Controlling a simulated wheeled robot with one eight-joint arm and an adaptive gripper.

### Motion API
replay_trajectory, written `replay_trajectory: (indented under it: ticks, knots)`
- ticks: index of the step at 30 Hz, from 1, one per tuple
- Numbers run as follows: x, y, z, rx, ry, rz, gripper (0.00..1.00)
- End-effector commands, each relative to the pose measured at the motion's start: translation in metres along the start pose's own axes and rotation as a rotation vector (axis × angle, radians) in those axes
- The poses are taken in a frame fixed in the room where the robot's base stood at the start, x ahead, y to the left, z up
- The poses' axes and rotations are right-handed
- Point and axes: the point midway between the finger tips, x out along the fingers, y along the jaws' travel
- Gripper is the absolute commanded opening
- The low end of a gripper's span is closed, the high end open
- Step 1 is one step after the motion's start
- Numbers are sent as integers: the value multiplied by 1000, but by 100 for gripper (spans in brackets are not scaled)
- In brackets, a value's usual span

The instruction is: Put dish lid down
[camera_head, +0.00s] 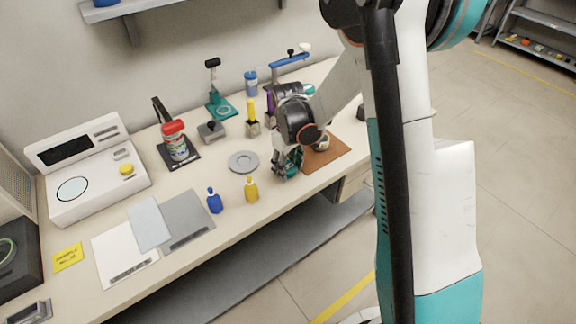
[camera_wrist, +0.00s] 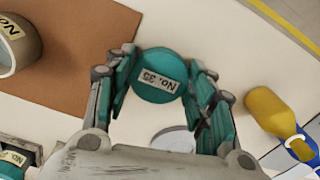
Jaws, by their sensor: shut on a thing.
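The dish lid (camera_wrist: 160,75) is a round teal disc with a white label reading "No. 35", upside down in the wrist view. My gripper (camera_wrist: 162,78) is shut on it, with a finger on either side of its rim. In the head view my gripper (camera_head: 288,164) is low over the table's front part, between the grey round plate (camera_head: 243,161) and the brown mat (camera_head: 328,155); the lid cannot be told apart from the fingers there. Part of a pale grey disc (camera_wrist: 174,139) shows below the lid in the wrist view, partly hidden by my gripper.
A beige cup (camera_wrist: 14,45) stands on the brown mat. A yellow bottle (camera_head: 251,189) and a blue bottle (camera_head: 214,201) stand near the front edge. A red-lidded jar (camera_head: 175,142) and a white instrument (camera_head: 92,170) are farther left. Bare tabletop lies around the plate.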

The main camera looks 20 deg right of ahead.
Motion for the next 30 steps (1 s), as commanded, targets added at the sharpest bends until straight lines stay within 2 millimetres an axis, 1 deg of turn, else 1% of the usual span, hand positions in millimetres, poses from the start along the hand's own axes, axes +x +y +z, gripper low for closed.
replay_trajectory:
  ticks: [3, 4, 6, 15, 19, 23, 30]
  knots:
    - [4, 0, 0, 0, 0, 0, 26]
    - [3, 0, 0, 0, 0, 0, 56]
    - [3, 0, 0, 0, 0, 0, 70]
    - [2, 0, 0, 0, 0, 0, 70]
    - [-2, 0, 0, 0, 0, 0, 70]
    - [-20, 0, 0, 0, 0, 0, 70]
    - [-71, 0, 0, 0, 0, 0, 70]
